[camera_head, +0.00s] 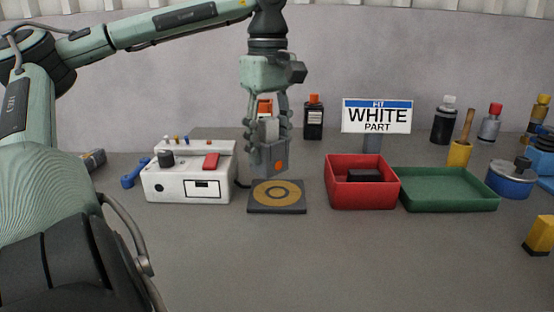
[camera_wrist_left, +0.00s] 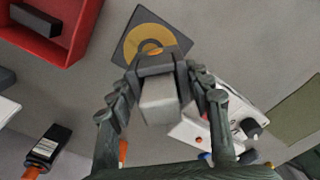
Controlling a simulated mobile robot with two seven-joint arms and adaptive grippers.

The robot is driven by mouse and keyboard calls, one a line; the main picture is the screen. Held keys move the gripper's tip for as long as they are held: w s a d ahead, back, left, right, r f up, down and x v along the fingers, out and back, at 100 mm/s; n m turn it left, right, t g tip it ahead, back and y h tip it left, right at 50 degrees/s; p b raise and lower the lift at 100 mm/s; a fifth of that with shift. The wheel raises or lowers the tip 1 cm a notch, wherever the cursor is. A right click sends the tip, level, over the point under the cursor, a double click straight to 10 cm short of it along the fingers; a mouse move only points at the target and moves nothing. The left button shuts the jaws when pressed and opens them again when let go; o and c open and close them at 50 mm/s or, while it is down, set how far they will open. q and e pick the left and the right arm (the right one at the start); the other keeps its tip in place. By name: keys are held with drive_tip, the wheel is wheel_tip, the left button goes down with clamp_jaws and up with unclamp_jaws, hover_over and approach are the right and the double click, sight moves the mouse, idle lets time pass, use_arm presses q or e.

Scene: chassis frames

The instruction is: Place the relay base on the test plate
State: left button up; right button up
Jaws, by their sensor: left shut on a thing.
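My left gripper (camera_head: 270,132) points down and is shut on the relay base (camera_head: 270,158), a grey block with an orange dot and a paler upper part. The relay base also shows between the fingers in the left wrist view (camera_wrist_left: 158,106). The test plate (camera_head: 277,207) is a dark square with gold rings on the table. It shows beyond the held relay base in the left wrist view (camera_wrist_left: 132,46). The relay base hangs above the plate's rear part, apparently with a small gap. My right gripper is not in view.
A white test box (camera_head: 190,186) with a red switch stands left of the plate. A red bin (camera_head: 361,196) holding a dark block and a green tray (camera_head: 447,204) stand to the right. A sign (camera_head: 376,116) reads "FIT WHITE PART". The front table is clear.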

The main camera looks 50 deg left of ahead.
sight(277, 167)
use_arm(q)
drive_tip(key=shift+w+d+f, duration=0.2)
drive_tip(key=shift+w+f, duration=0.35)
drive_tip(key=shift+w, duration=0.25)
wheel_tip(277, 167, down, 3)
drive_tip(key=shift+f, duration=0.4)
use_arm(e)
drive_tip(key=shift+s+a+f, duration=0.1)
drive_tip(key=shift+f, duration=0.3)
use_arm(q)
drive_tip(key=shift+f, duration=0.15)
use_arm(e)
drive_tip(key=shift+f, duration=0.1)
use_arm(q)
drive_tip(key=o, duration=1.2)
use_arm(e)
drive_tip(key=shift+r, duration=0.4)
use_arm(q)
drive_tip(key=shift+o, duration=0.2)
